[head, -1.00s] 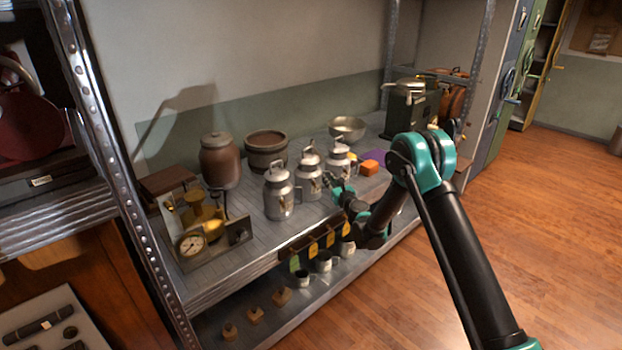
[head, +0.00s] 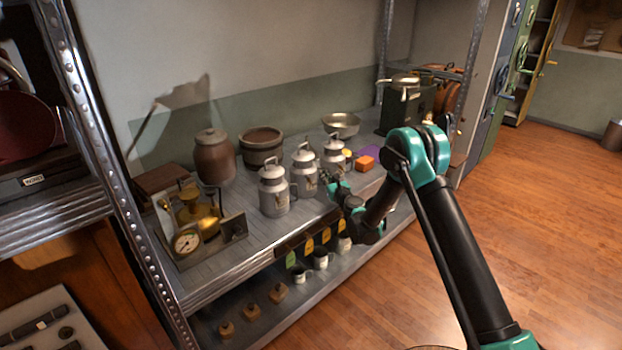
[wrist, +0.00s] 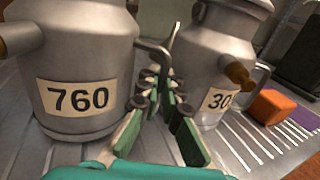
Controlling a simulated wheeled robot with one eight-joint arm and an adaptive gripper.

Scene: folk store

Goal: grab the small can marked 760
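The can marked 760 (wrist: 85,60) is grey metal with a side handle, large at the left of the wrist view with its label facing me. It appears to be the middle can (head: 304,172) of three in the head view. Another can (wrist: 222,60), whose label shows "30" with the rest unclear, stands to its right. My gripper (wrist: 165,82) is open. Its fingers point into the gap between these two cans, by the 760 can's handle (wrist: 155,50). I cannot tell whether the handle is between the fingertips. In the head view my gripper (head: 325,180) is in front of the cans.
The third can (head: 274,193) stands at the left of the row. An orange block (head: 366,164) and a purple item (head: 369,152) lie to the right. Brown pots (head: 262,146), a metal bowl (head: 341,124) and a brass gauge device (head: 193,229) share the shelf (head: 245,255).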

